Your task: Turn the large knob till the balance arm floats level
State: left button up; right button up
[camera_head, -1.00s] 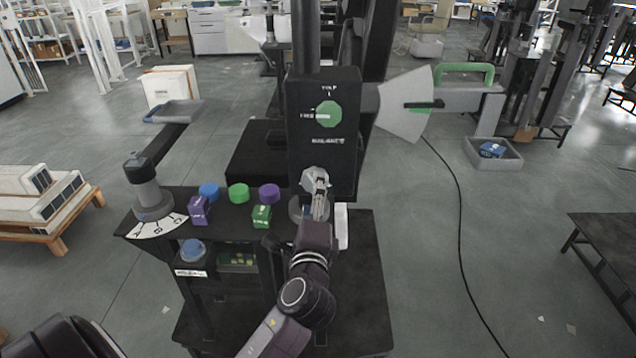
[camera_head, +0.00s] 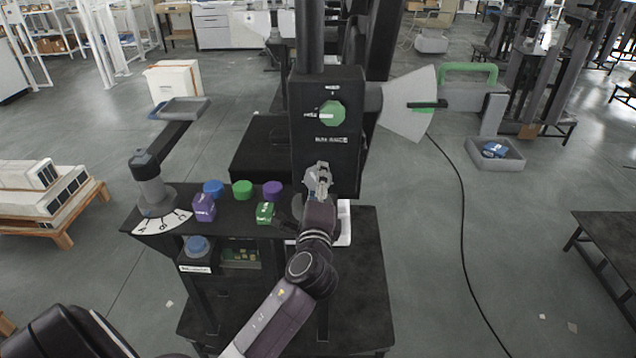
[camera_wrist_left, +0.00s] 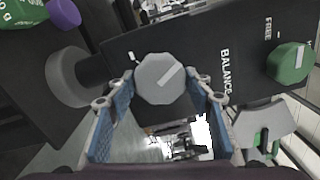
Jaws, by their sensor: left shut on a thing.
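The large knob (camera_wrist_left: 158,78) is a grey octagonal knob with a pale line, beside the word BALANCE on the dark column housing (camera_head: 318,125). My left gripper (camera_wrist_left: 160,90) has its blue-padded fingers on both sides of it, shut on it. In the head view the left gripper (camera_head: 320,178) hides most of the knob. The balance arm (camera_head: 468,98) sticks out to the right of the column, with a green handle (camera_head: 467,68) on top. A green-tipped pointer (camera_head: 427,105) lies about horizontal across the white fan-shaped scale (camera_head: 405,108). My right gripper is not in view.
A green octagonal knob (camera_head: 332,112) marked FREE sits higher on the housing. A bench (camera_head: 225,222) at left carries blue, green and purple pieces and a grey lever post (camera_head: 152,180). A grey bin (camera_head: 495,158) holds a blue object below the balance arm.

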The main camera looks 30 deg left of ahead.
pick_arm(q)
jog(key=shift+f+n, duration=0.15)
jog(key=shift+n, duration=0.15)
jog(key=shift+c, duration=0.5)
jog(key=shift+n+b, duration=0.55)
jog(key=shift+n, duration=0.45)
jog(key=o, duration=1.1)
jog(key=v, duration=1.2)
jog(key=shift+s, duration=0.1)
